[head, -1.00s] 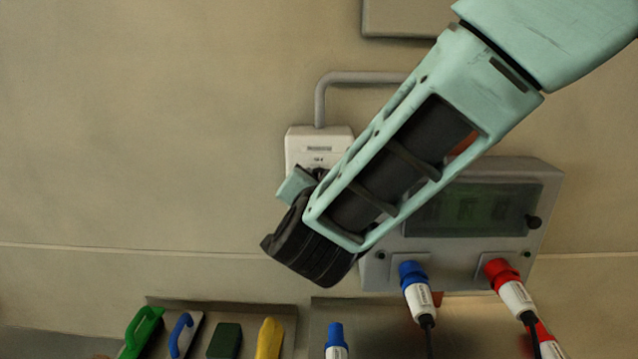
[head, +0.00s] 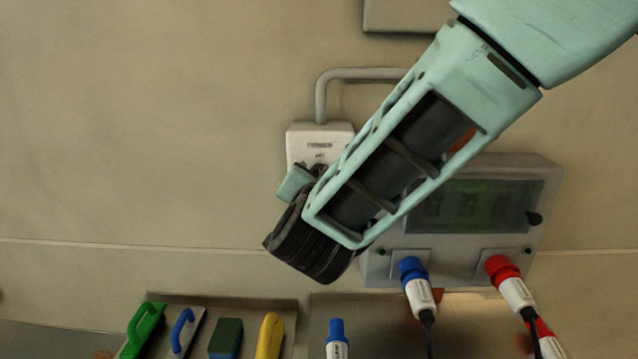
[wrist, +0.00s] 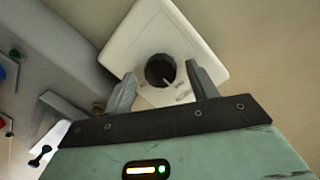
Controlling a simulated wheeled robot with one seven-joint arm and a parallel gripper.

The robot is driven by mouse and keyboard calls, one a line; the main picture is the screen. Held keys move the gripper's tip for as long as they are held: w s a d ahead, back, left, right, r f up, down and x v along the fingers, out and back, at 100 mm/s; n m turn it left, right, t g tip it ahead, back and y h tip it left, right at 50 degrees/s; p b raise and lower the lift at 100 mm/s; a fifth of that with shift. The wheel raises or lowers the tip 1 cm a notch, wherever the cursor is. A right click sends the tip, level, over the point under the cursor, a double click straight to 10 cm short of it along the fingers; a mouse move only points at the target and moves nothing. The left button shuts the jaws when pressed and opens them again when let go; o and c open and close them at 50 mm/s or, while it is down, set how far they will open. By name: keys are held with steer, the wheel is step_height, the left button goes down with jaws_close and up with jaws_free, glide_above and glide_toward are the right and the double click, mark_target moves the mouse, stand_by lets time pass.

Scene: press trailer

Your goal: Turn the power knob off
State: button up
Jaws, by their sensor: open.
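The power knob (wrist: 160,70) is a round black dial with a light pointer mark on a white square plate (wrist: 135,45) in the wrist view. In the head view the white switch box (head: 308,143) is on the wall, and my arm covers much of its lower part and most of the knob. My gripper (wrist: 159,80) is open, with one finger on each side of the knob in the wrist view. I cannot tell whether the fingers touch it. In the head view my gripper (head: 302,186) is at the lower part of the box, its fingertips mostly hidden.
A grey panel (head: 545,190) with a dark window is to the right, with a blue plug (head: 412,270) and a red plug (head: 502,269) below the window. A grey conduit (head: 321,100) rises from the switch box. Coloured hand tools (head: 188,330) stand at the lower left.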

steer(key=s+r+b, duration=0.2)
steer(key=s+b, duration=0.3)
steer(key=s, duration=1.2)
steer(key=shift+s+a+b, duration=0.15)
steer(key=shift+a+b, duration=0.15)
steer(key=shift+b, duration=0.1)
steer(key=shift+r, duration=0.1)
